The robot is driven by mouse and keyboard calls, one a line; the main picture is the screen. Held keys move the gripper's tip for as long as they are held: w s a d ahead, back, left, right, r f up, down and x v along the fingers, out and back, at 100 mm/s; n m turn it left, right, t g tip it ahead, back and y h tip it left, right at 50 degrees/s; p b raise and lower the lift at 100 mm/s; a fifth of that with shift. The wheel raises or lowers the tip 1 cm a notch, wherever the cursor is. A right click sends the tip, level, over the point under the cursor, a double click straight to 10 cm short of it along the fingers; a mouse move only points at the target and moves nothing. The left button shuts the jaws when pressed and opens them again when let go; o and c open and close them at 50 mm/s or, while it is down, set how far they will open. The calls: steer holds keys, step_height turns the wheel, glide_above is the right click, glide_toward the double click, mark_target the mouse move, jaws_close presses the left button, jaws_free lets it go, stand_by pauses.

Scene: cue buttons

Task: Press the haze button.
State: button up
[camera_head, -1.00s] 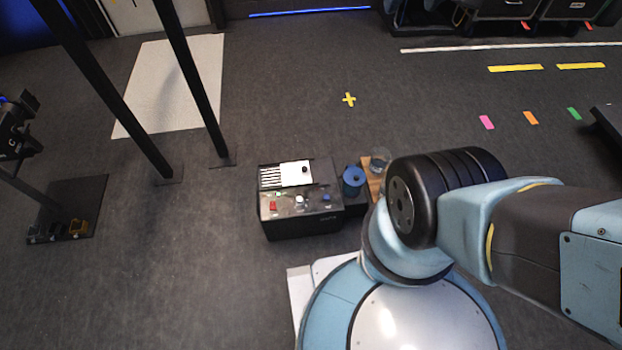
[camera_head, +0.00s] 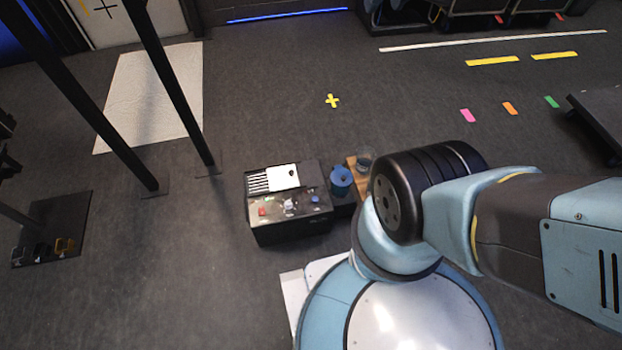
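A black console box (camera_head: 290,228) stands on the floor left of my arm. Its top carries a red button (camera_head: 262,211), a white button (camera_head: 289,204) and a blue button (camera_head: 315,198) in a row. Any labels are too small to read, so I cannot tell which is the haze button. My arm is folded at the right of the view. My gripper is not in view.
A blue cylinder (camera_head: 341,180) and a wooden board (camera_head: 357,168) with a clear cup sit right of the console, close to my arm. Black posts (camera_head: 176,85) rise at the left. A dark floor plate (camera_head: 52,225) lies far left. Floor before the console is clear.

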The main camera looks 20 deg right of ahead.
jaws_close()
stand_by(1.3)
